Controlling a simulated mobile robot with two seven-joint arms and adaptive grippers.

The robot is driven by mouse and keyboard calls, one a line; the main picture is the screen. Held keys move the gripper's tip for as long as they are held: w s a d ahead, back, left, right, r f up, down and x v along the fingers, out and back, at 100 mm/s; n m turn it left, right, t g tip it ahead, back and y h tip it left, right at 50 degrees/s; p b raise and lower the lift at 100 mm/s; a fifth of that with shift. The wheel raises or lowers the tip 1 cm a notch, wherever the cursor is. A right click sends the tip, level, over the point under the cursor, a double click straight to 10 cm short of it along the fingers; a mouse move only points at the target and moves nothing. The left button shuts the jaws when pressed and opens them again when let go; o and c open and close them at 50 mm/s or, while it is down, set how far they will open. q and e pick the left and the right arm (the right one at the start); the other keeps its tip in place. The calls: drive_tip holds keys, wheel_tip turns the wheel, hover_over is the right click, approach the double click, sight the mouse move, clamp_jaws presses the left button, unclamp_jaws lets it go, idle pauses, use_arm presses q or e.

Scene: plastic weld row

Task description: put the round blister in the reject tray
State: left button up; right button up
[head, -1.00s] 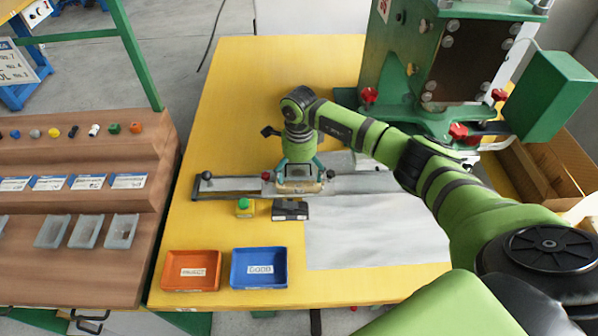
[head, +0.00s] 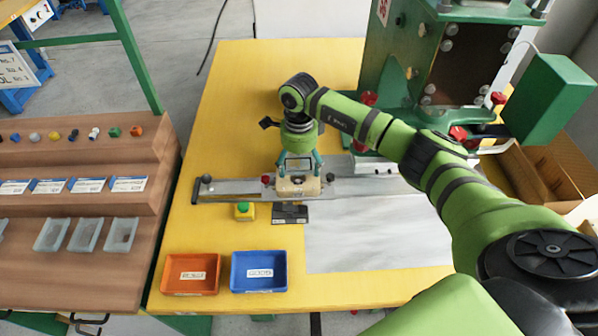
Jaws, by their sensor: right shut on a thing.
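My right gripper (head: 299,166), at the end of the green arm, points down over the tan nest block (head: 298,187) on the grey slide rail. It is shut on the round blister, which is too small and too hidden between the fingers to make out. The fingertips show just above the back of the block. The reject tray (head: 191,289) is the orange one with a white label, at the front left of the yellow table. It looks empty apart from the label. My left gripper is not in view.
The blue GOOD tray (head: 259,288) stands just right of the reject tray. A green button box (head: 244,211) and a dark block (head: 290,214) lie between rail and trays. A green press (head: 440,60) stands behind right. A grey sheet (head: 375,235) covers the right part.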

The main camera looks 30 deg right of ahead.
wheel_tip(320, 180, up, 6)
drive_tip(key=b, duration=0.1)
wheel_tip(320, 180, up, 6)
drive_tip(key=p, duration=0.3)
hover_over(299, 175)
drive_tip(key=shift+w+d+f, duration=0.1)
drive_tip(key=shift+w+f, duration=0.1)
idle(0.5)
